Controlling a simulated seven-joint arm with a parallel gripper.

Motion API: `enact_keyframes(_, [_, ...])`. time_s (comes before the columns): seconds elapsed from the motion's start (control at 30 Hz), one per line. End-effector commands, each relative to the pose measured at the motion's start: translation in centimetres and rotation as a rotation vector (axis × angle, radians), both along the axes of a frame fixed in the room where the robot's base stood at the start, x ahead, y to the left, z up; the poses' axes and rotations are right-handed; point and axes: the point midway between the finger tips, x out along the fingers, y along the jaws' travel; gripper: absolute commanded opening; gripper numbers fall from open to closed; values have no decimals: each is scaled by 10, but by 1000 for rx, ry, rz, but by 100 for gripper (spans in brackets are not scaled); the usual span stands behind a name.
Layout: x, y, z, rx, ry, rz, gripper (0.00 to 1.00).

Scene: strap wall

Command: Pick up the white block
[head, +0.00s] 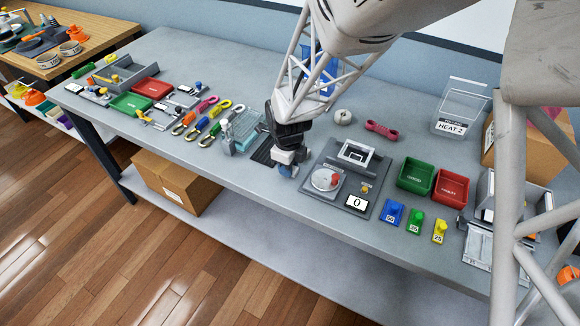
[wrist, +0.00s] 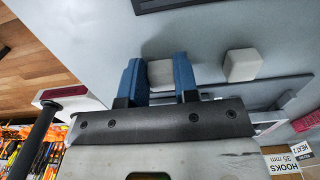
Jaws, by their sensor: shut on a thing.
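My gripper (wrist: 159,60) has blue fingers and is shut on a pale white block (wrist: 160,74), which sits between the two fingers in the wrist view. A second pale block (wrist: 241,65) lies just right of the right finger, apart from it. In the head view my gripper (head: 287,168) points down near the front middle of the grey table. There the held block is mostly hidden by the fingers. I cannot tell whether it touches the table.
A grey panel with a red knob and a display (head: 357,201) stands just right of my gripper. A clear blue-tinted tray (head: 242,130) and a dark slotted mat (head: 263,152) are on its left. Green (head: 416,176) and red (head: 450,187) bins stand further right.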

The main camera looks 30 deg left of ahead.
Motion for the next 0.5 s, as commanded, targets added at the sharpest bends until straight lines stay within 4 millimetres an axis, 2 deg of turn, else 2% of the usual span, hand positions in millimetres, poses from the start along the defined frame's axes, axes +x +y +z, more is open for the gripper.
enact_keyframes(0.27, [0, 0, 16, 2, -2, 0, 6])
enact_keyframes(0.43, [1, 1, 37, 3, -3, 0, 6])
enact_keyframes(0.5, [-7, -7, 36, 0, 0, 0, 6])
